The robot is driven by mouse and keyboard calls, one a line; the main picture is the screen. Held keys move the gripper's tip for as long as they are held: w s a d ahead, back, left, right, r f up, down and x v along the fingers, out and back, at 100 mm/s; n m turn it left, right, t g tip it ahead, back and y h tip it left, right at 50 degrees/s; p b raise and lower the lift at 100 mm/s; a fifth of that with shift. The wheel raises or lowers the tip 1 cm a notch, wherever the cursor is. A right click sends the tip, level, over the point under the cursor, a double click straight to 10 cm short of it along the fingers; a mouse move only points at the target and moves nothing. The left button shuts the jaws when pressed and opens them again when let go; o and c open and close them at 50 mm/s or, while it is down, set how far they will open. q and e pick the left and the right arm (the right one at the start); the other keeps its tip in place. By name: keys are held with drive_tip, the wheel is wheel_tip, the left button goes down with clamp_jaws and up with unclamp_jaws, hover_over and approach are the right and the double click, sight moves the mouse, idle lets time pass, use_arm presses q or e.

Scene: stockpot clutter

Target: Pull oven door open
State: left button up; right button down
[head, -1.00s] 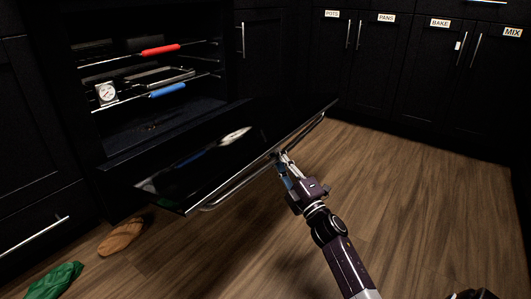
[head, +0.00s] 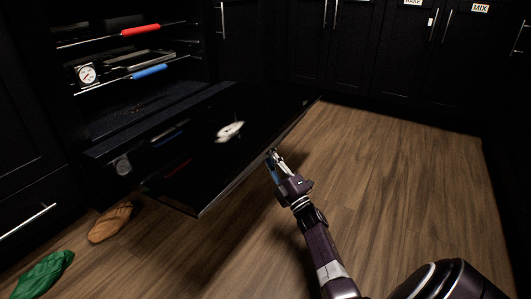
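The oven door (head: 215,150) is folded far down and stands out from the oven, close to level. Its glossy inner face shows reflections. The oven cavity (head: 130,95) is open to view. The door's handle is hidden below the door's front edge. My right gripper (head: 273,158) is at that front edge, near its middle, with the arm coming from the lower right. My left gripper is not in view.
Oven racks hold a red grip (head: 141,30), a blue grip (head: 149,71) and a round dial thermometer (head: 87,74). A brown mitt-like item (head: 110,222) and a green cloth (head: 43,275) lie on the floor at left. Wooden floor (head: 400,190) is clear at right. Dark cabinets stand behind.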

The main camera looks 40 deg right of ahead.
sight(271, 129)
drive_tip(key=shift+d, duration=0.25)
drive_tip(key=c, duration=1.8)
unclamp_jaws()
drive_tip(key=shift+c, duration=0.2)
drive_tip(key=shift+a, duration=0.1)
wheel_tip(271, 129, up, 10)
drive_tip(key=shift+r, duration=0.1)
